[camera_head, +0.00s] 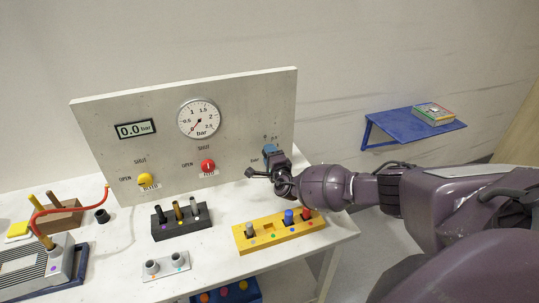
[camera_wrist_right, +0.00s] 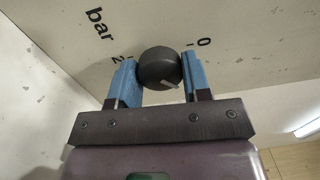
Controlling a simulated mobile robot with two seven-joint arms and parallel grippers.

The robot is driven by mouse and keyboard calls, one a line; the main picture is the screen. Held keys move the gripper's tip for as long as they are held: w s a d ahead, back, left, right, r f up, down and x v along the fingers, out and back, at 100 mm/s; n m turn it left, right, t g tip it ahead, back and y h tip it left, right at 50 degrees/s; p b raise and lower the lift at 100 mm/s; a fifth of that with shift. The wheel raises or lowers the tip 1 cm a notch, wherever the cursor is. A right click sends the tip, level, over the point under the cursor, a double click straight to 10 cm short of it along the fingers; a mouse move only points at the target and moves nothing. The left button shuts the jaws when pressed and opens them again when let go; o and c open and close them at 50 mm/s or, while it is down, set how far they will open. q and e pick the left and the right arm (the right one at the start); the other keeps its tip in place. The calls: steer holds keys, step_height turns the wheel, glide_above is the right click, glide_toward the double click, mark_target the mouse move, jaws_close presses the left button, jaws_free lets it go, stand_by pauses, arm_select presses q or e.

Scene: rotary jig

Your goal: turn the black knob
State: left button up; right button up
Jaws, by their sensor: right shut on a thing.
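The black knob (camera_wrist_right: 158,68) is on the grey panel, beside a printed scale with "bar", 2 and 0. Its white mark shows on its lower right side in the wrist view. My right gripper (camera_wrist_right: 160,72) has its two blue fingers on either side of the knob and is shut on it. In the head view, my right gripper (camera_head: 269,152) is at the panel's right end and mostly hides the knob. My left gripper is in neither view.
The upright panel (camera_head: 110,115) carries a 0.0 bar display (camera_head: 135,129), a round gauge (camera_head: 199,118), a yellow knob (camera_head: 145,179) and a red knob (camera_head: 208,166). A yellow block (camera_head: 262,239) and a black block (camera_head: 180,230) stand in front. A blue shelf (camera_head: 395,122) is at right.

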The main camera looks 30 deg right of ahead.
stand_by(0.5)
steer(key=o, duration=0.9)
steer(key=shift+s, duration=0.1)
steer(key=v, duration=1)
steer(key=shift+s+a, duration=0.1)
steer(key=shift+s, duration=0.25)
